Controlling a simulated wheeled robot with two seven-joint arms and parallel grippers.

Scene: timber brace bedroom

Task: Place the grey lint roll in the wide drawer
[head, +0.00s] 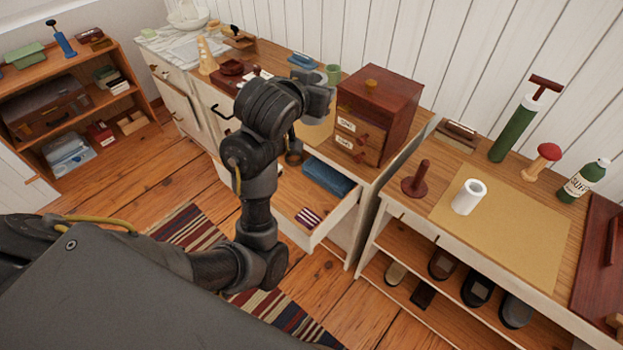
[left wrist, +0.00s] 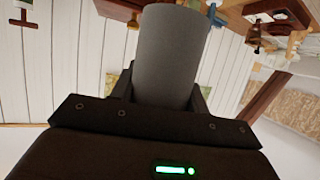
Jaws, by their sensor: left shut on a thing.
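The grey lint roll (left wrist: 172,50) fills the middle of the left wrist view as a plain grey cylinder. My left gripper (left wrist: 163,92) is shut on it, one finger on each side. In the head view my left arm reaches over the cabinet, and its links hide the fingers; I cannot clearly make out the roll there. An open drawer (head: 341,218) with pale walls juts out of the cabinet below the arm. It holds a blue folded cloth (head: 327,178) and a striped item (head: 308,217); its left part is hidden behind my arm. My right gripper is not in view.
A reddish wooden box (head: 385,95) with small drawers stands on the cabinet. At right, a workbench (head: 505,228) carries a white tube (head: 468,197), a dark red peg (head: 416,180), a green pump (head: 512,130) and a bottle (head: 583,181). A wooden shelf (head: 105,98) stands at left.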

